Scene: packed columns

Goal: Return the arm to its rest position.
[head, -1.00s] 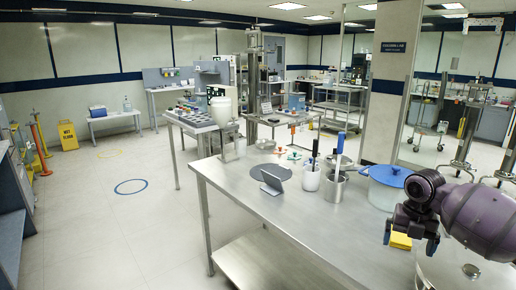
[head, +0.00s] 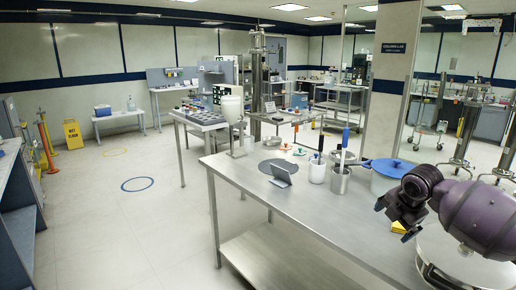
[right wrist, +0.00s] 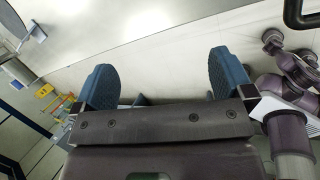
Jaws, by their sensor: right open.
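My right arm comes in from the right edge of the head view, with its dark gripper (head: 392,215) raised over the right end of the steel table (head: 262,208). In the right wrist view the two blue fingers (right wrist: 166,80) stand wide apart with nothing between them; pale floor shows beyond. The finger gap is hard to make out in the head view. My left gripper is not in view.
On the table stand a pot with a blue lid (head: 388,168), a white cup (head: 317,170), a metal container (head: 340,180) and a grey stand (head: 281,176). A yellow item (head: 399,227) lies below the gripper. Open floor (head: 130,225) is at left.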

